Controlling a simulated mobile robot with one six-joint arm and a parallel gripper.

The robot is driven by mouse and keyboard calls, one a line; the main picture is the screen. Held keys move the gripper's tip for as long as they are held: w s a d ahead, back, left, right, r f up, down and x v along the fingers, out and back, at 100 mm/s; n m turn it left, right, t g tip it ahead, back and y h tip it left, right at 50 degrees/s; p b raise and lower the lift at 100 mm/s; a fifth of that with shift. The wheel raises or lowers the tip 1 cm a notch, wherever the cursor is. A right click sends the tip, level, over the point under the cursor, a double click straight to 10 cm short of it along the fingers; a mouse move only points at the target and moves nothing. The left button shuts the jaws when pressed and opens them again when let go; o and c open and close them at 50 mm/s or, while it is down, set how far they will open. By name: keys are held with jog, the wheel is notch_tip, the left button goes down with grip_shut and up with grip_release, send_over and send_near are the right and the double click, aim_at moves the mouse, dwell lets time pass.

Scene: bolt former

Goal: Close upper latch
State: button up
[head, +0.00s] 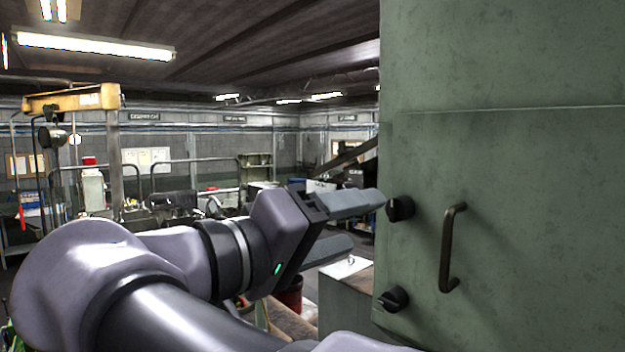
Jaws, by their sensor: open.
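The upper latch (400,208) is a black round knob with a light mark, on the left edge of a green machine door (530,180). A similar lower latch (393,298) sits below it on the same edge. My gripper (368,220) is open, with its grey fingers pointing right and apart. The upper finger's tip appears close to the left side of the upper latch; I cannot tell whether it touches. Nothing shows between the fingers.
A dark bar handle (452,247) stands out from the door, right of the latches. A grey box-shaped surface (346,298) stands below my gripper. A yellow hoist (72,98), railings and a workshop fill the background at left.

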aim_at(392, 211)
jog(key=x, duration=0.8)
jog(key=shift+d+r+b, duration=0.15)
jog(key=shift+d+b, duration=0.05)
jog(key=shift+b, duration=0.15)
jog(key=m+b, duration=0.1)
jog(key=b, duration=0.1)
jog(key=f+m+b, duration=0.1)
jog(key=b, duration=0.1)
jog(key=shift+w+d+f+m, duration=0.2)
jog(key=shift+w+f+m, duration=0.05)
jog(key=shift+m, duration=0.15)
jog(key=m+b, duration=0.2)
jog(key=m, duration=0.1)
jog(key=shift+m+b, duration=0.3)
jog(key=shift+b, duration=0.1)
jog(key=m+b, duration=0.2)
jog(key=m, duration=0.1)
jog(key=shift+s+a+r+b, duration=0.15)
jog(key=shift+a+r+b, duration=0.15)
jog(key=shift+a+b, duration=0.1)
jog(key=shift+r+m+b, duration=0.25)
jog(key=shift+m+b, duration=0.05)
jog(key=shift+m, duration=0.3)
jog(key=shift+d+r, duration=0.25)
jog(key=shift+a, duration=0.1)
grip_shut()
